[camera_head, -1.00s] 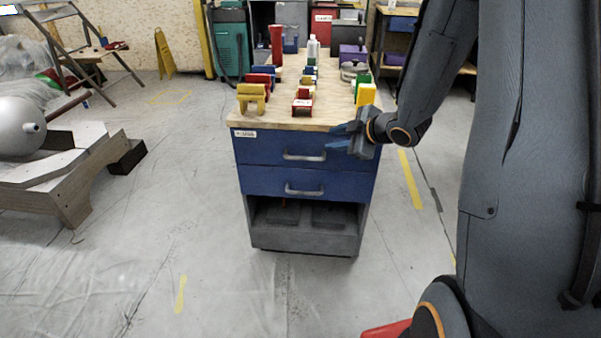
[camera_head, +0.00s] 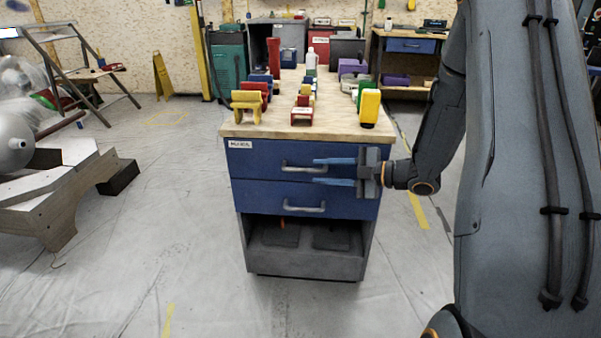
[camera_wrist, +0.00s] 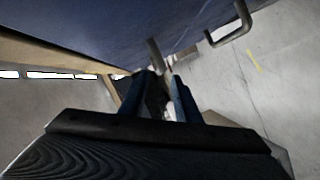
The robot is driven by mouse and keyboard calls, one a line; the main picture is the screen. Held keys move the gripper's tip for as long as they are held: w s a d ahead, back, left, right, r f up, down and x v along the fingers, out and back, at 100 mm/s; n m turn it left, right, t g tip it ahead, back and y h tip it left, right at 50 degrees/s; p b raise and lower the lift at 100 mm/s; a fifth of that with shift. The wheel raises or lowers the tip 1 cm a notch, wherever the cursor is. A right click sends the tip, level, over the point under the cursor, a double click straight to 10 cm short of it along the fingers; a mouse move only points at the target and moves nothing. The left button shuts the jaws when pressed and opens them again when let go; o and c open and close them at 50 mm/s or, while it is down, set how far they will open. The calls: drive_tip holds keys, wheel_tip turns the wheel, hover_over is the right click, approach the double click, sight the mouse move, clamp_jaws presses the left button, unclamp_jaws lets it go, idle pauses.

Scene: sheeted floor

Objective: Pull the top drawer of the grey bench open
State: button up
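The grey bench (camera_head: 363,245) stands in the middle of the head view, with a wooden top and two blue drawers. The top drawer (camera_head: 262,160) looks closed; its grey bar handle (camera_head: 290,168) is partly covered by my fingers. My gripper (camera_head: 316,171) is open, its two blue fingers pointing left, one above the other, at the right end of that handle. In the wrist view, my gripper (camera_wrist: 158,82) has a handle bar (camera_wrist: 155,55) just beyond the gap between its fingers. I cannot tell whether they touch it.
A second drawer with its own handle (camera_head: 304,208) is below, over an open shelf. Several coloured items, including a yellow block (camera_head: 369,106), stand on the bench top. A wooden frame (camera_head: 45,195) lies at the left. The floor before the bench is clear.

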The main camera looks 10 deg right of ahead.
sight(307, 171)
drive_tip(key=b+x, duration=0.1)
drive_tip(key=x, duration=0.6)
clamp_jaws()
